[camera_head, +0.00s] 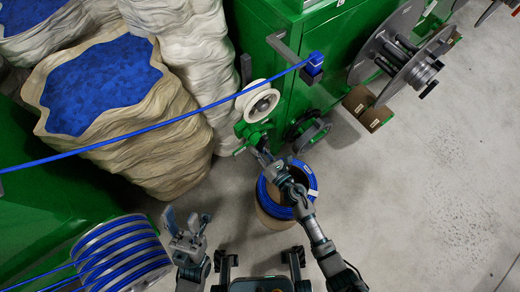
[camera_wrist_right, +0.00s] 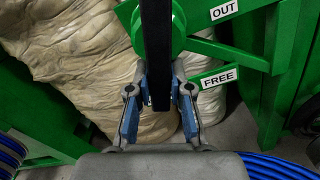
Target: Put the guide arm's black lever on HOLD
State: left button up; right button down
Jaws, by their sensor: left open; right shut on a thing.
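The guide arm's black lever (camera_wrist_right: 157,50) runs down the middle of the right wrist view, between my fingers. My right gripper (camera_wrist_right: 160,105) is shut on it. In the head view the right gripper (camera_head: 264,153) is just below the guide arm's green hub (camera_head: 255,132) and white pulley (camera_head: 258,101). Green plates with an OUT label (camera_wrist_right: 224,9) and a FREE label (camera_wrist_right: 220,76) are right of the lever. The lever points down, left of FREE. No HOLD label is visible. My left gripper (camera_head: 187,232) is open and empty at the lower left.
The blue cable (camera_head: 150,128) crosses from the left edge past the pulley to a blue-tipped bracket (camera_head: 315,62). A cable coil (camera_head: 308,180) on a drum lies below my right forearm. Sacks of blue granules (camera_head: 100,88) stand left.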

jog(key=shift+m, duration=0.5)
jog(key=c, duration=1)
grip_release()
jog(key=shift+c, duration=0.2)
jog(key=shift+s, duration=0.1)
jog(key=v, duration=1.2)
